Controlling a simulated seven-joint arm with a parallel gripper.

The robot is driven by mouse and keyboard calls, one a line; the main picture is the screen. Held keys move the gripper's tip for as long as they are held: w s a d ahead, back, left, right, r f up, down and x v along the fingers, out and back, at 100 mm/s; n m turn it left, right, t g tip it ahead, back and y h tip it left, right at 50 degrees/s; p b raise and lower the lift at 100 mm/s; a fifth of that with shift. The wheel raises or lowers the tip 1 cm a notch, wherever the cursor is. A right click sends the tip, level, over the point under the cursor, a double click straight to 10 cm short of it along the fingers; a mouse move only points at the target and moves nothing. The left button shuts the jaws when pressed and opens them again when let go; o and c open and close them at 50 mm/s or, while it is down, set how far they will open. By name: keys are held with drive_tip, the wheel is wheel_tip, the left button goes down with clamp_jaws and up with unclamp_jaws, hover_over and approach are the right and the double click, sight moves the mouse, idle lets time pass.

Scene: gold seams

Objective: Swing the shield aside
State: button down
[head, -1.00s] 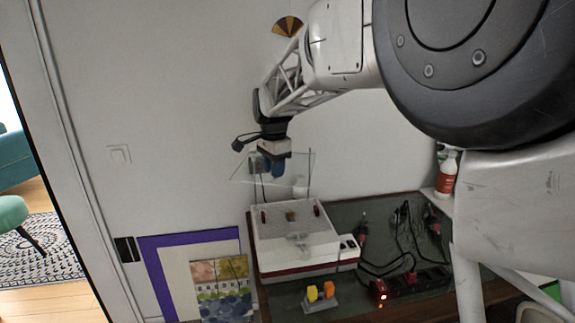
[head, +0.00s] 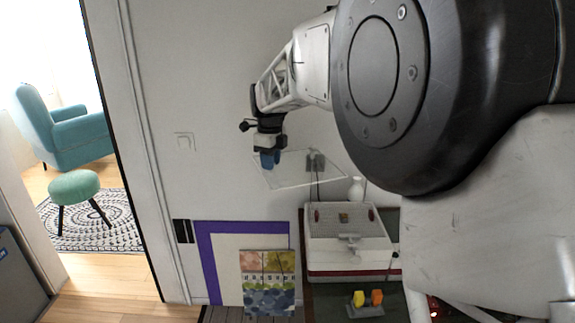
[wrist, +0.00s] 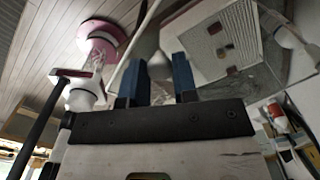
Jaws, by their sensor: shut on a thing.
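The shield is a clear, thin-edged pane (head: 291,181) above and to the left of the white box in the head view. A dark clamp (head: 316,162) sits at its back right, with a thin post below. My gripper (head: 270,163), with blue fingers, points down at the pane's left part and is shut on it. The exact contact is too small to see. In the wrist view the blue fingers (wrist: 158,80) show at the middle, with clear material around and to the right of them.
The white box (head: 345,250) with a red stripe stands on the dark bench. Yellow and orange pieces (head: 367,298) sit in a small holder in front. A patterned board (head: 268,283) and a purple-edged frame (head: 203,255) lean at the left. A white bottle (head: 357,190) stands behind the box.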

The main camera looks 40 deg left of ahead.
sight(258, 164)
drive_tip(key=a+m, duration=0.2)
drive_tip(key=a, duration=0.2)
drive_tip(key=shift+a, duration=0.1)
drive_tip(key=shift+w+a+m, duration=0.2)
drive_tip(key=shift+a+m, duration=0.5)
drive_tip(key=shift+a, duration=0.5)
drive_tip(key=c, duration=0.9)
unclamp_jaws()
drive_tip(key=shift+r, duration=0.2)
wheel_tip(258, 164, up, 8)
drive_tip(key=shift+f, duration=0.25)
drive_tip(key=shift+d, duration=0.1)
